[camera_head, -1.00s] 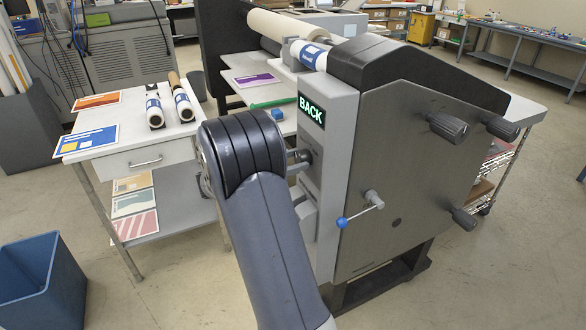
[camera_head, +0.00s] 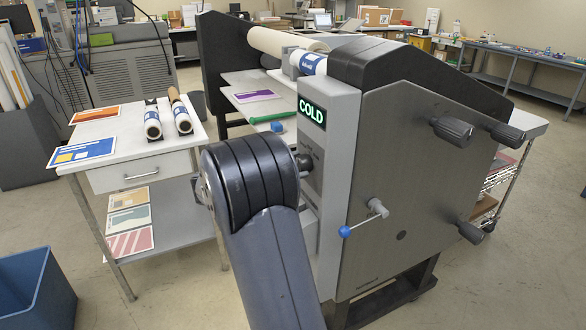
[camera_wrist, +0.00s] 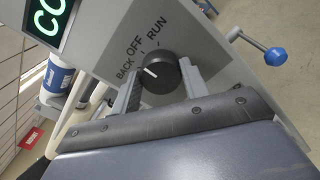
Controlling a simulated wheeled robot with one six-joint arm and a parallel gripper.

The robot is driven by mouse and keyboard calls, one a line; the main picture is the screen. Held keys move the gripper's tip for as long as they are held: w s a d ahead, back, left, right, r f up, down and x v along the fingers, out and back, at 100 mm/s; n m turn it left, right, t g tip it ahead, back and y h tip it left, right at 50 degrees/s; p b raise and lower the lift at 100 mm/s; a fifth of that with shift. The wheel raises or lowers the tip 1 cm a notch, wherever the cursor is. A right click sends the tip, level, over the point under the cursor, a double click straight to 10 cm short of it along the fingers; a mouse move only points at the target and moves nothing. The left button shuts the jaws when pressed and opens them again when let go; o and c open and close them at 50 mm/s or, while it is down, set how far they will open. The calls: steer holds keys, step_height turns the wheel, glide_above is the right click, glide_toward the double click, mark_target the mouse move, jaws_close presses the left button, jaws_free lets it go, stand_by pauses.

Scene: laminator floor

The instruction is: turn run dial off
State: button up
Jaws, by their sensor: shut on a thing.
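The run dial (camera_wrist: 160,75) is a round black knob on the laminator's grey end panel, with BACK, OFF and RUN printed around it. Its white pointer mark aims up-left, around the space between BACK and OFF; I cannot tell exactly where it rests. My gripper (camera_wrist: 158,85) has a finger on each side of the dial and is shut on it. In the head view my arm covers most of the gripper, and the dark dial (camera_head: 305,163) shows just past it. The laminator's green display (camera_head: 312,112) reads COLD.
A blue-knobbed crank (camera_head: 360,220) sticks out of the laminator's side, right of the dial. Black handwheels (camera_head: 453,130) stand out farther right. A white side table (camera_head: 130,155) with rolls and prints is at left, and a blue bin (camera_head: 35,290) is at front left.

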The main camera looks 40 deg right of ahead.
steer(key=o, duration=1)
steer(key=b+v, duration=0.1)
steer(key=v, duration=1)
steer(key=shift+b, duration=0.3)
steer(key=shift+d, duration=0.1)
steer(key=p+x, duration=0.2)
steer(key=x, duration=0.8)
steer(key=shift+d, duration=0.35)
steer(key=shift+s, duration=0.1)
